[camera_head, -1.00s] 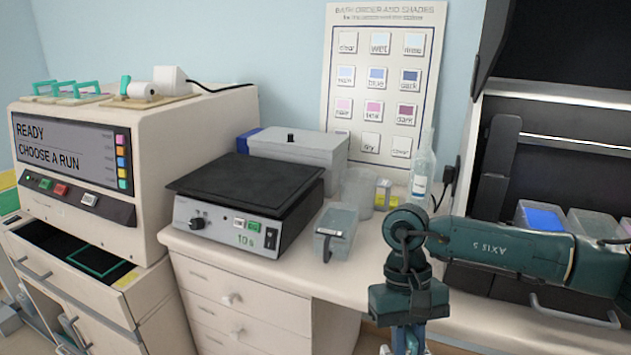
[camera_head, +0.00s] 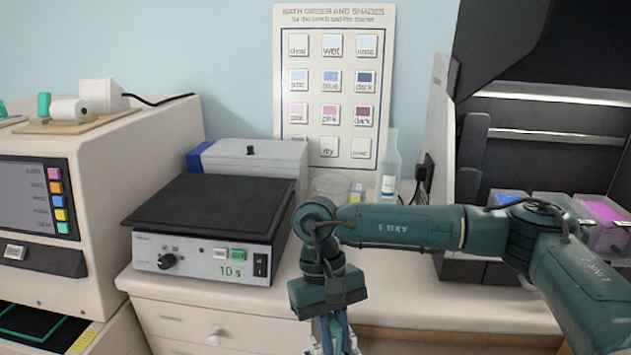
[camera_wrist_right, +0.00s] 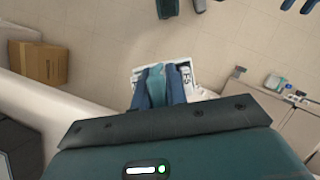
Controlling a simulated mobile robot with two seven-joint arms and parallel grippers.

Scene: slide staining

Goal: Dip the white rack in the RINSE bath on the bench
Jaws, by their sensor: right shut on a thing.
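My right gripper (camera_head: 335,340) hangs low in front of the bench at the bottom of the head view. In the right wrist view my gripper (camera_wrist_right: 158,82) is shut on the white rack (camera_wrist_right: 187,74), which sits between and around the fingers, above the floor. In the head view only a small pale part of the rack shows at the bottom edge. I cannot pick out the RINSE bath by a label; a clear container on the bench seen earlier is now behind my right arm. My left gripper is not in view.
A hotplate-like unit (camera_head: 203,268) reading 10 s stands on the bench, left of my arm. Behind are a grey lidded box (camera_head: 255,165) and a bottle (camera_head: 389,170). Blue (camera_head: 507,197) and magenta (camera_head: 606,212) baths stand at right. A cardboard box (camera_wrist_right: 38,63) is on the floor.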

